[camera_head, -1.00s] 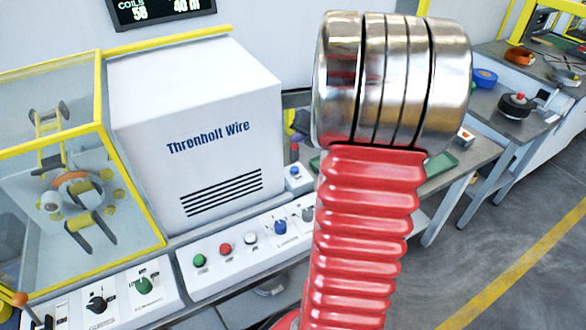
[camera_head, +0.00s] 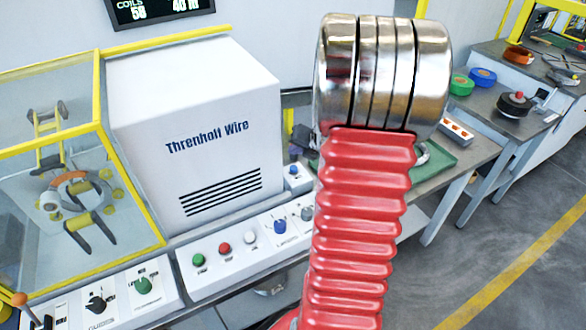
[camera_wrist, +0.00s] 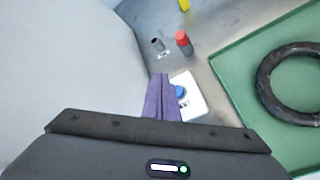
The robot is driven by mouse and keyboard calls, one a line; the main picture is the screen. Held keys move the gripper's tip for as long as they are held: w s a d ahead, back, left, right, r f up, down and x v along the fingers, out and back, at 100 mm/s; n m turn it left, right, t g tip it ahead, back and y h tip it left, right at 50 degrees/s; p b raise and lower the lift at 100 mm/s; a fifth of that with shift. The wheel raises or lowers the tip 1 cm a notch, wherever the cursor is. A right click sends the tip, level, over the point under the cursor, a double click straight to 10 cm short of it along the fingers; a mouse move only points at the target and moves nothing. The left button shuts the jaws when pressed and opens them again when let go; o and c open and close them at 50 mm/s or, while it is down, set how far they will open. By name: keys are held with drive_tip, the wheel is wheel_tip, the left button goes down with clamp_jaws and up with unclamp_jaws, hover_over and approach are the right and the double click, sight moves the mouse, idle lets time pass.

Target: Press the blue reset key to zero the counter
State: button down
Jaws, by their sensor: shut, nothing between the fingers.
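The blue key (camera_head: 294,170) sits on a small white box at the right end of the white machine. In the wrist view the blue key (camera_wrist: 181,92) shows on its white box, partly covered by my fingers. My gripper (camera_wrist: 159,80) has purple fingers, shut and empty, which appear just left of the key. I cannot tell whether they touch it. In the head view my red and silver arm hides most of the gripper. The counter display (camera_head: 160,8) at the top reads COILS, apparently 58.
A control panel (camera_head: 240,250) with green, red and white buttons and a blue knob lies in front of the machine. A red-capped post (camera_wrist: 184,42) stands behind the key. A green tray (camera_wrist: 235,60) with a black ring (camera_wrist: 268,92) lies to its right.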

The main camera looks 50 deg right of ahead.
sight(296, 170)
drive_tip(key=shift+f, duration=2.2)
drive_tip(key=shift+f, duration=0.1)
drive_tip(key=shift+f, duration=0.25)
drive_tip(key=shift+f, duration=0.5)
idle(1.3)
drive_tip(key=shift+r, duration=0.95)
drive_tip(key=shift+r, duration=2.5)
